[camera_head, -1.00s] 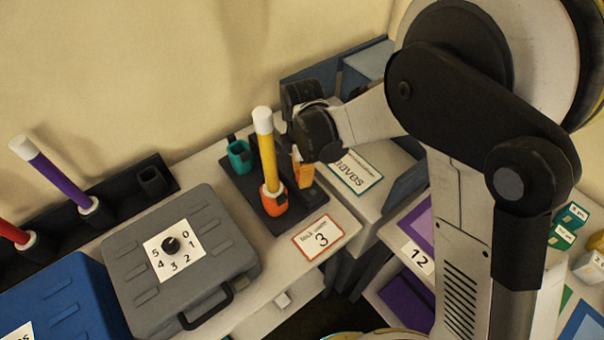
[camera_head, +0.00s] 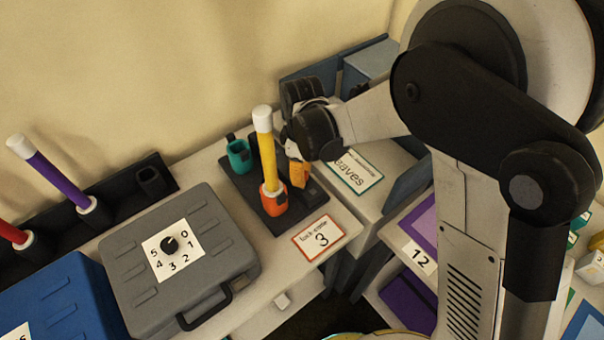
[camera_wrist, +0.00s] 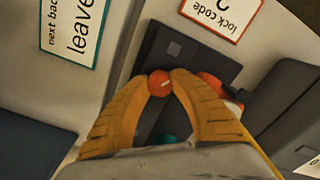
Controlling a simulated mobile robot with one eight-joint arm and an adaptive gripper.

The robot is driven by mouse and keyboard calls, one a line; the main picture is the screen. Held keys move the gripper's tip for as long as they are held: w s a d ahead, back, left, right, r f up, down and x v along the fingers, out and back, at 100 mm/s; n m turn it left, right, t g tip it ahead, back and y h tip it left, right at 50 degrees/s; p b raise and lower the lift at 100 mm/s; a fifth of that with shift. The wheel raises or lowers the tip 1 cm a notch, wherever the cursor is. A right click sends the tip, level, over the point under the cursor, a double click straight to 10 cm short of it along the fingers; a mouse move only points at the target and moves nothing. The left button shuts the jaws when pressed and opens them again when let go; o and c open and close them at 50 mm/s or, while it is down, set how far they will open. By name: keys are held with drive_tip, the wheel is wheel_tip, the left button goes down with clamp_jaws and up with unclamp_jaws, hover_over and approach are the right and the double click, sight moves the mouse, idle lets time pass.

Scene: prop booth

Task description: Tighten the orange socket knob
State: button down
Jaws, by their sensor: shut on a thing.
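The orange socket (camera_head: 274,201) stands on a dark base (camera_head: 244,186) with a yellow, white-topped stick (camera_head: 266,150) upright in it. In the wrist view the round orange knob (camera_wrist: 160,83), with a pale line on its face, lies between the fingertips of my gripper (camera_wrist: 160,80). Both yellow fingers touch it from either side, so my gripper is shut on it. The orange socket also shows in the wrist view (camera_wrist: 222,86), just right of the right finger. In the head view my gripper (camera_head: 300,178) is right beside the socket, and the knob is hidden behind it.
A teal socket (camera_head: 239,155) stands empty on the same base. A "lock code 3" card (camera_head: 320,238) lies in front. A grey case (camera_head: 180,260) with a dial stands left, beside a blue case (camera_head: 65,300). A purple stick (camera_head: 55,175) stands in a rack behind.

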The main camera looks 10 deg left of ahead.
drive_tip(key=m, duration=0.4)
drive_tip(key=shift+m, duration=0.3)
drive_tip(key=m, duration=0.3)
drive_tip(key=shift+m+b, duration=0.3)
drive_tip(key=m, duration=0.3)
drive_tip(key=shift+m, duration=2.2)
drive_tip(key=c, duration=1.1)
unclamp_jaws()
drive_tip(key=shift+o, duration=0.2)
drive_tip(key=shift+r, duration=0.1)
